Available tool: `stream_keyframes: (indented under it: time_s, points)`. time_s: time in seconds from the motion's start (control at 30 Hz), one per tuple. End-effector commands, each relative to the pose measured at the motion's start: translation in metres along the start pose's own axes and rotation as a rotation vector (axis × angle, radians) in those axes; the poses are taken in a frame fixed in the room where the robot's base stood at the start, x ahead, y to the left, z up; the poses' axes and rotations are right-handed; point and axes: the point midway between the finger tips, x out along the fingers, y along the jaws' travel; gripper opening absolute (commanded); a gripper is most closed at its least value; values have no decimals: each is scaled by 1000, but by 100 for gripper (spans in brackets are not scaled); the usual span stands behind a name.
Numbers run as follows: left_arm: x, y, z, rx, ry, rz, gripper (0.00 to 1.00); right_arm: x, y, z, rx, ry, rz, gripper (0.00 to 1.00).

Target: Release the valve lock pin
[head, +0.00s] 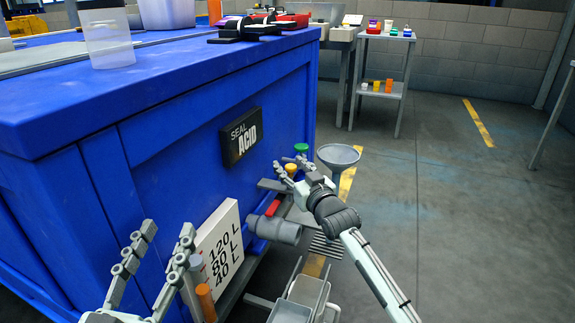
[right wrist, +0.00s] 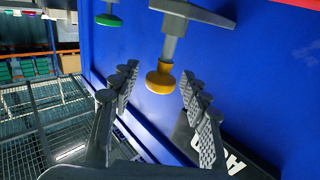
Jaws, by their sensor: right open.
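A yellow knob on a grey stem (head: 291,167) sticks out from the blue cabinet side, below the SEAL ACID plate; it looks like the lock pin. In the right wrist view the yellow knob (right wrist: 159,78) lies between the open fingers of my right gripper (right wrist: 160,71), with visible gaps on both sides. In the head view my right gripper (head: 289,163) is at the knob and partly covers it. A green knob (head: 301,148) sits just beyond. A red handle (head: 272,208) is by a grey pipe (head: 280,230). My left gripper (head: 167,230) is open and empty at lower left.
The blue cabinet (head: 130,85) fills the left, with a clear cup (head: 106,45) on top. A white 120/80/40 L board (head: 219,246) leans on its side. A grey funnel (head: 338,155) stands beyond my right gripper. Open floor (head: 480,220) lies to the right.

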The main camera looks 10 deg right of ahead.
Motion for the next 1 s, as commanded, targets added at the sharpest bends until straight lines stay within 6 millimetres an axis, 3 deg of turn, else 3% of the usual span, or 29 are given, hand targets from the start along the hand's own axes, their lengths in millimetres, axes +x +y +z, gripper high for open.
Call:
stream_keyframes:
  time_s: [0.27,0.67,1.0]
  points:
    - [0,1,-3,-2,11,1,40,0,0,-1,0,1,0,46]
    - [0,1,-2,-2,10,1,40,0,0,0,0,1,0,0]
    - [0,0,-3,-1,7,1,40,3,0,-3,0,1,0,0]
